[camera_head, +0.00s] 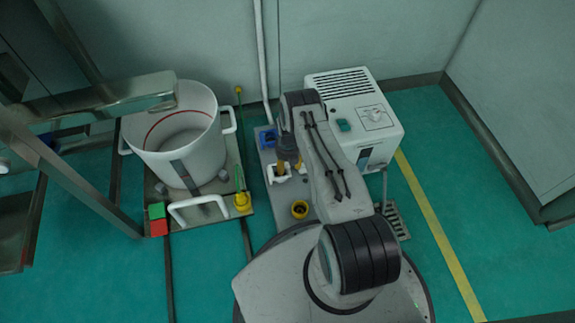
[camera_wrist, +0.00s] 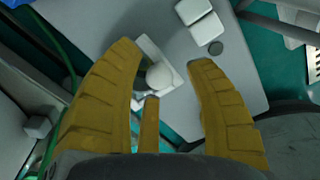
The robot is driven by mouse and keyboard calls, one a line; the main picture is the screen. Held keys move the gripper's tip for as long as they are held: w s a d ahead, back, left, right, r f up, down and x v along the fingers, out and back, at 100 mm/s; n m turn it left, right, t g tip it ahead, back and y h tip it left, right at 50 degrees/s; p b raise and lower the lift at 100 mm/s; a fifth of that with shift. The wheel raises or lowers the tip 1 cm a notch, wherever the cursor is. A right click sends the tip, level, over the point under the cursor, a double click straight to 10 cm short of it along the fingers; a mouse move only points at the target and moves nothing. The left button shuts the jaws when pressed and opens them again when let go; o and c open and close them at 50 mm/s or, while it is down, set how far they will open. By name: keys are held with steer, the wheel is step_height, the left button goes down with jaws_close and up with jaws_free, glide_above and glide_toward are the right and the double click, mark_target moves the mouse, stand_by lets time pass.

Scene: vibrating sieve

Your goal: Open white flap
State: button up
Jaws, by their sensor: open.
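A white square plate with a round white knob (camera_wrist: 159,76) shows between my fingers in the wrist view. It is probably the white flap, but I cannot tell for sure. My gripper (camera_wrist: 166,60) has yellow fingers spread apart, with the plate and knob beyond or between them; contact cannot be told. In the head view my gripper (camera_head: 283,167) points down beside a small white part (camera_head: 276,177) on the grey base plate (camera_head: 290,206). The gripper partly covers that area.
Two white blocks (camera_wrist: 200,21) sit near the plate. A large white bucket (camera_head: 186,140) stands to the left, a white box with a dial (camera_head: 356,112) to the right. Green floor lies open at right.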

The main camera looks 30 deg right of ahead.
steer(key=shift+o, duration=0.4)
jaws_close()
